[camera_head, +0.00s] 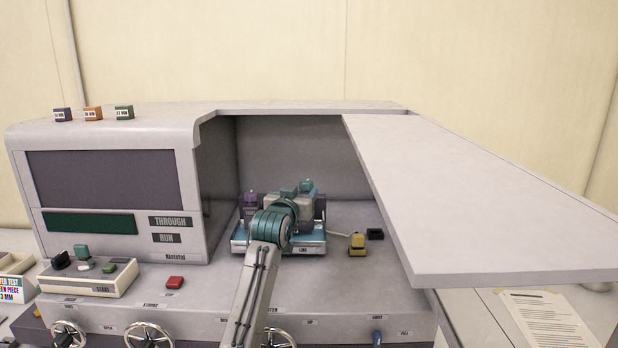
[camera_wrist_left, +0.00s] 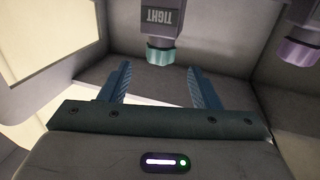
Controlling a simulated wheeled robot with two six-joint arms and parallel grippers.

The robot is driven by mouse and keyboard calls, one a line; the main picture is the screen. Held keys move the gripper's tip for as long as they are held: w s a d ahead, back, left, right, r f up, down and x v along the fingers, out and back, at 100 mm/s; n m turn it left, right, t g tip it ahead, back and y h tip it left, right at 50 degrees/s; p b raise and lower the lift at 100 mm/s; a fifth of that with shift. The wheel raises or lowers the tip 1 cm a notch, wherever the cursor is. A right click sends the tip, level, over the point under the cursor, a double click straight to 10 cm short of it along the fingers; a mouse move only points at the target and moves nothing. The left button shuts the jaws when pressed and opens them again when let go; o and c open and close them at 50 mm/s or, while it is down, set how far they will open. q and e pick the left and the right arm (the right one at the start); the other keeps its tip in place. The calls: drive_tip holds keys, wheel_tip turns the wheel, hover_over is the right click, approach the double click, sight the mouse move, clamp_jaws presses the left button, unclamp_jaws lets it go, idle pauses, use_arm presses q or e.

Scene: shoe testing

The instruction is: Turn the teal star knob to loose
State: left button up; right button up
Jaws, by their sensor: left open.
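The teal star knob (camera_wrist_left: 160,52) is at the top middle of the left wrist view, on a dark grey block with an upside-down "TIGHT" label (camera_wrist_left: 162,17). In the head view a teal knob top (camera_head: 306,186) shows behind my wrist, on the clamp unit inside the machine's bay. My left gripper (camera_wrist_left: 160,76) is open and empty. Its two blue fingers point toward the knob, which appears between and beyond the tips, apart from them. In the head view my left wrist hides much of the clamp unit and the fingers are hard to make out. My right gripper is not in view.
A purple knob (camera_wrist_left: 298,52) is beside the teal one; it also shows in the head view (camera_head: 250,198). A grey panel (camera_head: 470,200) juts out on the right. The bay wall stands left.

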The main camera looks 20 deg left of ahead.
sight(304, 184)
use_arm(q)
drive_tip(key=w+p, duration=0.1)
drive_tip(key=w, duration=0.1)
drive_tip(key=w+p, duration=0.1)
drive_tip(key=w, duration=0.1)
drive_tip(key=shift+w+r, duration=0.2)
drive_tip(key=shift+w, duration=0.1)
drive_tip(key=w, duration=0.2)
drive_tip(key=w+p, duration=0.1)
drive_tip(key=shift+w+a+f, duration=0.1)
drive_tip(key=shift+w+f, duration=0.05)
drive_tip(key=shift+f, duration=0.1)
drive_tip(key=shift+w, duration=0.35)
drive_tip(key=c, duration=1)
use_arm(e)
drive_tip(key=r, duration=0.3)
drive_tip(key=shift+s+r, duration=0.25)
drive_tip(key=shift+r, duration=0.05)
